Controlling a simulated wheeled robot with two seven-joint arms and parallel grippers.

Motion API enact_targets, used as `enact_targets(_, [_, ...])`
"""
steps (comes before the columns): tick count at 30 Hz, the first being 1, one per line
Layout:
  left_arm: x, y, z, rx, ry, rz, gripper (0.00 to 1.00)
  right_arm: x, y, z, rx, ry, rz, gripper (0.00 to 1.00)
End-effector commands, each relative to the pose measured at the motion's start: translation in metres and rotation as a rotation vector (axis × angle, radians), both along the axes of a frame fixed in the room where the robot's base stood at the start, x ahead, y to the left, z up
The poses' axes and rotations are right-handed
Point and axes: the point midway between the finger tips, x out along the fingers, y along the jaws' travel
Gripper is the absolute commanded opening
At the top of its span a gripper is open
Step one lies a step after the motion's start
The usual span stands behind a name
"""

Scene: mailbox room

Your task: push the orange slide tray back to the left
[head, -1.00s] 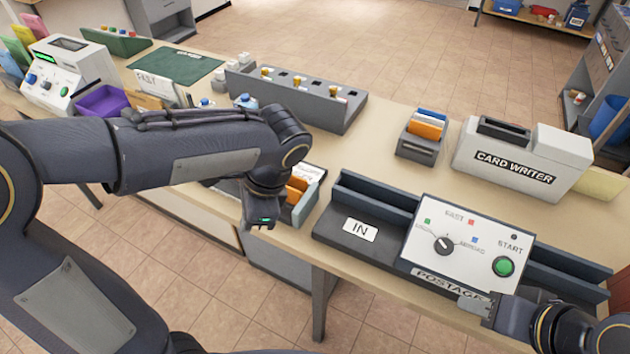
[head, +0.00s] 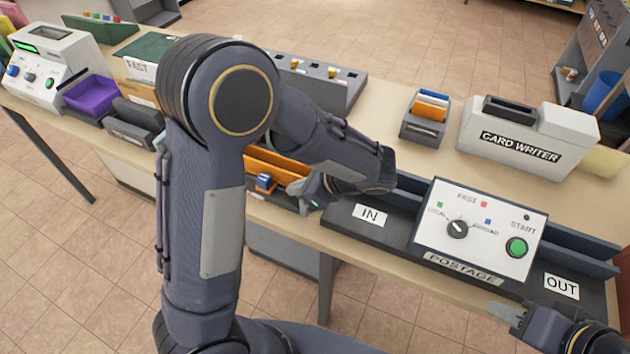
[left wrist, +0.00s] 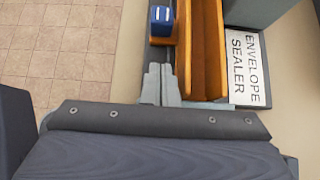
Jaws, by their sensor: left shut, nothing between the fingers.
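The orange slide tray (head: 275,165) lies in a dark rail at the table's front edge, just left of the postage machine, partly hidden behind my left arm. It has a blue block (head: 264,182) on its front tab. In the left wrist view the tray (left wrist: 205,45) runs lengthwise, with the blue block (left wrist: 161,20) at its left side. My left gripper (head: 306,190) is shut and empty at the right of the blue block. Its fingertips (left wrist: 160,72) are close to the tab; I cannot tell if they touch. My right gripper (head: 502,311) is low at the right, before the postage machine.
The postage machine (head: 481,228) with its IN sign (head: 370,215) stands right of the tray. An ENVELOPE SEALER label (left wrist: 248,67) is beside the tray. A card writer (head: 528,138) and a card holder (head: 425,118) are behind. A purple bin (head: 90,94) is at the left.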

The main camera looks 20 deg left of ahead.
Motion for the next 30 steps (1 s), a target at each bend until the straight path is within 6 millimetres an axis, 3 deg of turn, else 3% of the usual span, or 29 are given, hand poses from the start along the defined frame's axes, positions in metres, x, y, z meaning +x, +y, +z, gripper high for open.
enact_targets(7, [0.002,0.034,0.0,0.0,0.001,0.002,0.0,0.0,0.0,0.007,0.0,0.0,0.0,0.36])
enact_targets(23, [0.003,0.042,-0.001,-0.001,0.0,0.0,0.0,0.0,0.0,0.007,0.0,0.0,0.0,0.36])
enact_targets(30, [0.004,0.071,0.0,-0.001,0.0,0.006,0.0,0.0,0.0,0.009,0.0,0.0,0.0,0.36])
